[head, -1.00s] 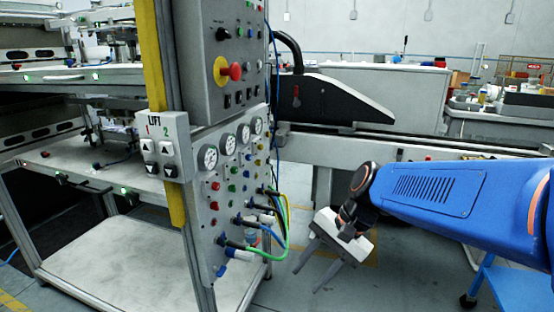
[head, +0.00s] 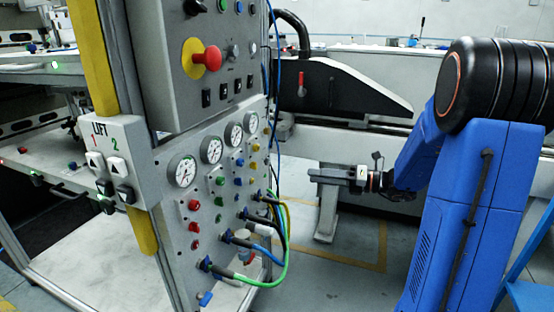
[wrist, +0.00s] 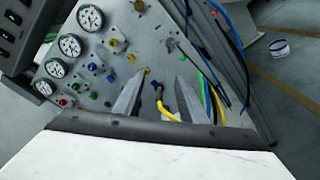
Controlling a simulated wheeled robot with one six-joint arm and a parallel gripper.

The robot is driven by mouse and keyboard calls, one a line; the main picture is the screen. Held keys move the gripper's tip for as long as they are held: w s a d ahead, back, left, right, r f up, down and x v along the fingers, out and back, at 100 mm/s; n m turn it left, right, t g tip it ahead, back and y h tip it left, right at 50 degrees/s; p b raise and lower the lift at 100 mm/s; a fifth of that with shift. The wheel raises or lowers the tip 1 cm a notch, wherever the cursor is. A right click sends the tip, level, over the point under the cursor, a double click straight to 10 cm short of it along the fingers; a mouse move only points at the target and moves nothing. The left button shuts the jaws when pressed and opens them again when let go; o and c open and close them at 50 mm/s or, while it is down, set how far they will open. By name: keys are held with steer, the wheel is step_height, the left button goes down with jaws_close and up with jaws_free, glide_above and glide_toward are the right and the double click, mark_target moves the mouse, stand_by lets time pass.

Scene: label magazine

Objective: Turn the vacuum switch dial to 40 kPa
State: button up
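The grey control panel (head: 200,217) carries a row of round white gauges (head: 182,170), which also show in the wrist view (wrist: 90,17). Coloured knobs and ports sit below them. I cannot tell which part is the vacuum switch dial, and no 40 kPa mark is readable. My gripper (head: 318,176) is to the right of the panel, apart from it. In the wrist view its two fingers (wrist: 158,96) are spread and empty, facing the panel's coloured fittings.
Green, yellow and blue hoses (head: 284,255) loop out from the panel's lower right. A red emergency button (head: 208,58) juts from the upper box. The LIFT switch box (head: 107,160) is at the left. Open floor (head: 350,270) lies right of the panel.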

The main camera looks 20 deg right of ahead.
steer(key=w+d+m+t, duration=0.1)
steer(key=w+d+m, duration=0.1)
steer(key=d, duration=0.1)
glide_toward(267, 161)
steer(key=w+x, duration=0.1)
steer(key=x, duration=0.6)
steer(key=shift+f, duration=0.35)
steer(key=shift+d, duration=0.15)
steer(key=shift+c, duration=0.7)
jaws_close()
